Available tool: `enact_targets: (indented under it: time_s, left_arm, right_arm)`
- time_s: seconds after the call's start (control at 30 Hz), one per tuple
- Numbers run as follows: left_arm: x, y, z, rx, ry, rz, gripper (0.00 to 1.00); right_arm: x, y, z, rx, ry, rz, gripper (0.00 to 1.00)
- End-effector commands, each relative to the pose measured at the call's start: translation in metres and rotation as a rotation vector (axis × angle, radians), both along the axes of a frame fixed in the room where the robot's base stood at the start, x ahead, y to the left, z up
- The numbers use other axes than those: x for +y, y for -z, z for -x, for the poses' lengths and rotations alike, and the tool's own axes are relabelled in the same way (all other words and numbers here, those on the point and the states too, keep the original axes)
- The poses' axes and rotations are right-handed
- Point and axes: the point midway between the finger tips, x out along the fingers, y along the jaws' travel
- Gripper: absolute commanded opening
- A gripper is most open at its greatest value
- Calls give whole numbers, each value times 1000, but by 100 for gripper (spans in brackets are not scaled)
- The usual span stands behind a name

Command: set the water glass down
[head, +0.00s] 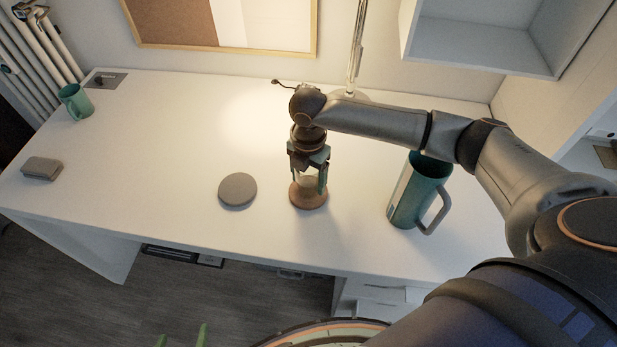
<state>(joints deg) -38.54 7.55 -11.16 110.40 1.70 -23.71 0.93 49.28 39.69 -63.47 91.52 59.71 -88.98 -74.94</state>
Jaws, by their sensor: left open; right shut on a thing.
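My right gripper (309,172) points down and is shut on the clear water glass (308,184). The fingers hide much of the glass. The glass is upright over a round brown coaster (309,203) near the middle of the white desk. I cannot tell whether its base touches the coaster. My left gripper (182,338) shows only as two green fingertips at the bottom edge. They are apart and empty, in front of the desk.
A grey disc (237,190) lies left of the coaster. A teal pitcher (418,188) stands to the right, below my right arm. A teal mug (75,102) and a grey block (42,168) are at far left. A lamp (356,50) stands behind. The left-middle desk is clear.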

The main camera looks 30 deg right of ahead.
Motion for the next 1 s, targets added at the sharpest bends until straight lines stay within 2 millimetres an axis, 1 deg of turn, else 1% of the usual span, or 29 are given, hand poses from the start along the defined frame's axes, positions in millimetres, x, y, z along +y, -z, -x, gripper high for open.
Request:
enact_targets:
  time_s: [0.1, 0.13, 0.37, 0.4, 0.63, 0.73, 0.87, 1.0]
  left_arm:
    - [0, -1, 0, -1, 0, 0, 100]
    - [0, -1, 0, -1, 0, 0, 100]
    - [0, -1, -1, -3, 0, 0, 100]
    - [0, -1, -1, -3, 0, 0, 100]
    - [0, -1, -1, -3, 0, -1, 100]
    - [1, -2, -1, -3, 0, -1, 100]
    - [1, -5, -1, -5, -2, -2, 100]
    - [4, -8, -1, -10, -6, -4, 100]
  right_arm:
    - [0, 2, 0, 0, 0, 0, 5]
    - [0, 3, 0, 0, 0, 0, 73]
    - [0, 2, 0, 0, 0, 0, 99]
    - [0, 2, 0, 0, 0, 0, 100]
    - [0, 1, 0, -1, 0, 0, 100]
    - [0, -6, -1, -1, 0, -2, 100]
    - [1, -28, -1, -4, -2, -1, 100]
    - [1, -60, -1, -4, 0, -1, 100]
